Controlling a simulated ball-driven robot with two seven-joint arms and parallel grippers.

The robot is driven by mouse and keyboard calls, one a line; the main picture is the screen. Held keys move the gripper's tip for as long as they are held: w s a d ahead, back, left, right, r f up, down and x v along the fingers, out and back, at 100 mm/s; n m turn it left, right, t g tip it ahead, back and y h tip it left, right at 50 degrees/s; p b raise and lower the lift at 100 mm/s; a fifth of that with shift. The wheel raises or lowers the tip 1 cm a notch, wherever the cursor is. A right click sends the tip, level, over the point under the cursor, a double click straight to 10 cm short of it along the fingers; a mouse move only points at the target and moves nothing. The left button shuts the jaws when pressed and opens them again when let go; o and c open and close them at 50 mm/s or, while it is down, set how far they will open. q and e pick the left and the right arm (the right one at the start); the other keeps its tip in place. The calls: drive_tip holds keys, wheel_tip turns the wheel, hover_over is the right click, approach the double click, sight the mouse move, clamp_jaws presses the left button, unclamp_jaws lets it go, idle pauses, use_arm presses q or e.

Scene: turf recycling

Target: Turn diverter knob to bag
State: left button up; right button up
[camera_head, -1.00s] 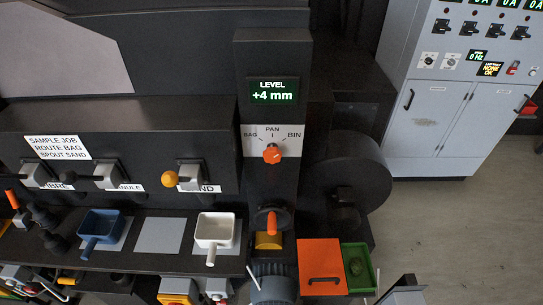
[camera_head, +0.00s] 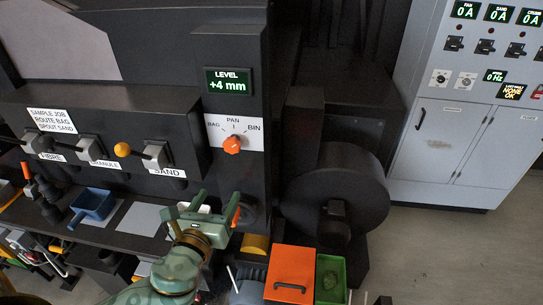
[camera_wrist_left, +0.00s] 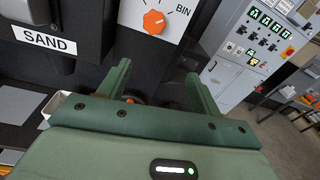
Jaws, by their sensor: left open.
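The orange diverter knob (camera_head: 232,145) sits on a white plate marked BAG, PAN and BIN (camera_head: 235,131), below the LEVEL display reading +4 mm. It also shows at the top of the left wrist view (camera_wrist_left: 154,22). I cannot tell surely which mark its pointer faces. My green left gripper (camera_head: 216,205) is open and empty below the knob, its fingers pointing up toward the panel and apart from the knob. In the left wrist view the two fingers (camera_wrist_left: 158,84) stand wide apart, with the knob beyond their tips. My right gripper is not in view.
A blue scoop (camera_head: 93,205) lies on the ledge. An orange-lidded box (camera_head: 290,274) and green bin (camera_head: 330,277) stand lower right. A dark round drum (camera_head: 335,190) bulges right.

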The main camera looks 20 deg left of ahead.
use_arm(q)
wheel_tip(320, 180, up, 2)
drive_tip(key=m, duration=0.2)
drive_tip(key=m+y+p, duration=0.1)
drive_tip(key=p, duration=0.1)
approach(231, 148)
drive_tip(key=w, duration=0.2)
drive_tip(key=x, duration=0.6)
drive_tip(key=shift+w+a, duration=0.15)
drive_tip(key=shift+a, duration=0.15)
drive_tip(key=shift+w, duration=0.55)
drive_tip(key=shift+a, duration=0.15)
drive_tip(key=c, duration=0.8)
drive_tip(key=shift+c, duration=0.8)
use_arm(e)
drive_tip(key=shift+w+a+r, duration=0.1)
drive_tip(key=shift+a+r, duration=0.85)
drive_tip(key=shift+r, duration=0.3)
